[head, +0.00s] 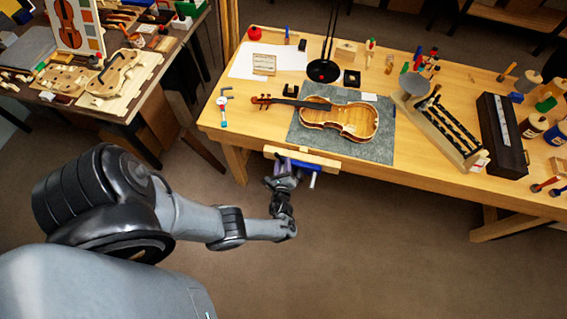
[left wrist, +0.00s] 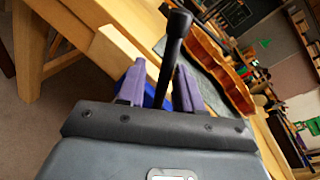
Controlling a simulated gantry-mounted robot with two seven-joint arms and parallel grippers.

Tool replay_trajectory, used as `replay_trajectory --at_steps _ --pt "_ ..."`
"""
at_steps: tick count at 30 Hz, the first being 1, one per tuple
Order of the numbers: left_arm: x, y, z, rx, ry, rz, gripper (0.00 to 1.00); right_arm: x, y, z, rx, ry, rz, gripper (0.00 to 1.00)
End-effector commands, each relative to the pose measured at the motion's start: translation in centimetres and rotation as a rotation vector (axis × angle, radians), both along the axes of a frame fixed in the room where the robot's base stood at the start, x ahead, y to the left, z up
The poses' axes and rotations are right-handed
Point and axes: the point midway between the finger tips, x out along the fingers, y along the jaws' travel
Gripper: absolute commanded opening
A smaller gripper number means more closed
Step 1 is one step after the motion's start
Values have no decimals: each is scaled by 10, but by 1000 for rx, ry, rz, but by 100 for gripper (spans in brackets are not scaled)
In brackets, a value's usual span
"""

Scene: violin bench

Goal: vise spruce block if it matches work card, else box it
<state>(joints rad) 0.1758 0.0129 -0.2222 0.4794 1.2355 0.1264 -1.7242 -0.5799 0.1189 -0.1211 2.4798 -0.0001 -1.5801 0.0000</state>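My left gripper (head: 283,167) is at the bench's front edge, by the left part of the vise's wooden jaw (head: 318,160). The vise has blue metal parts (head: 308,168). In the left wrist view its purple fingers (left wrist: 160,88) stand apart. A dark rod with a thicker end (left wrist: 178,25) shows between them; I cannot tell whether it touches them. Blue metal shows behind. A pale wooden block (head: 346,50) sits at the back of the bench; I cannot tell whether it is spruce. A small white card (head: 369,97) lies by the violin. My right gripper is out of view.
A violin (head: 345,119) lies on a grey mat (head: 378,152) behind the vise. A black lamp base (head: 323,71), white paper (head: 240,65) and a tool rack (head: 440,125) stand around it. A side table (head: 120,112) with violin parts is at left. The floor in front is clear.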

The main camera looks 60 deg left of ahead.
Motion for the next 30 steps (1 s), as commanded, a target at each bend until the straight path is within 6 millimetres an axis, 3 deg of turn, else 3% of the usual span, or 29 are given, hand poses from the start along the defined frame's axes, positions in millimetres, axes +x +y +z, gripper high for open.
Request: replay_trajectory --at_steps 11,30 --pt "-1 -4 2 0 0 -1 35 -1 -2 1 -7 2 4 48" --pt "-48 -84 14 -1 -1 -1 35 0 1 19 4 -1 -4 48"
